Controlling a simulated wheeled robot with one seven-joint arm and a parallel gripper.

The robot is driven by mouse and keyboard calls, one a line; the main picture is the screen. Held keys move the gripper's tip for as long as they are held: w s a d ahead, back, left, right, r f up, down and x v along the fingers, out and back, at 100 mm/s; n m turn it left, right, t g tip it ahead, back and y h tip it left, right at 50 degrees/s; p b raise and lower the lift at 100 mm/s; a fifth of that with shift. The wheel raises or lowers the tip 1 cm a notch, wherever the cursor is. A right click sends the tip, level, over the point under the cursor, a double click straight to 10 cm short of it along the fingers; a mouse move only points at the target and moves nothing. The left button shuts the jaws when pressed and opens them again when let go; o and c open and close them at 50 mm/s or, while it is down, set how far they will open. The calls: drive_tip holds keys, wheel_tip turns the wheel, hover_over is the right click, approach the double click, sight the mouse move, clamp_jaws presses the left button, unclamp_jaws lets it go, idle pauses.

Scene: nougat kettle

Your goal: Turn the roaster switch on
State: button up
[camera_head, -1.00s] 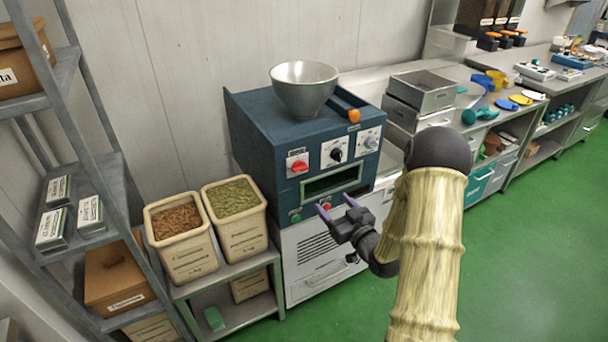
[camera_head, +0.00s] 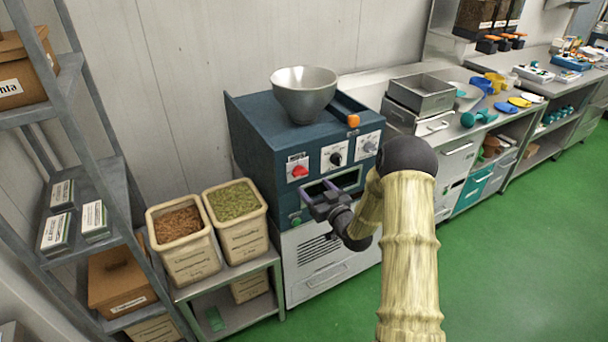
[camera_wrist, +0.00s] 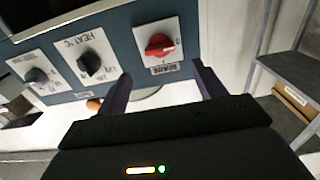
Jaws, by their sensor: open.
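The roaster (camera_head: 262,143) is a dark blue box with a metal bowl on top. Its front has a red knob on a white plate (camera_head: 298,170) at the left and two more knobs to the right. In the wrist view the red knob (camera_wrist: 159,45) lies ahead of the fingers, roughly between them in the picture, with the panel upside down.
The black heat knob (camera_head: 336,158) and a grey knob (camera_head: 369,147) sit beside the red one. A green button (camera_head: 296,221) is lower on the panel. Two ingredient bins (camera_head: 187,268) stand on a side table at left. Green floor is clear at right.

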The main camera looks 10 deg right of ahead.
sight(302, 174)
drive_tip(key=p+x, duration=0.1)
drive_tip(key=x, duration=0.6)
drive_tip(key=shift+w+f, duration=0.1)
drive_tip(key=shift+w, duration=0.05)
drive_tip(key=c, duration=1)
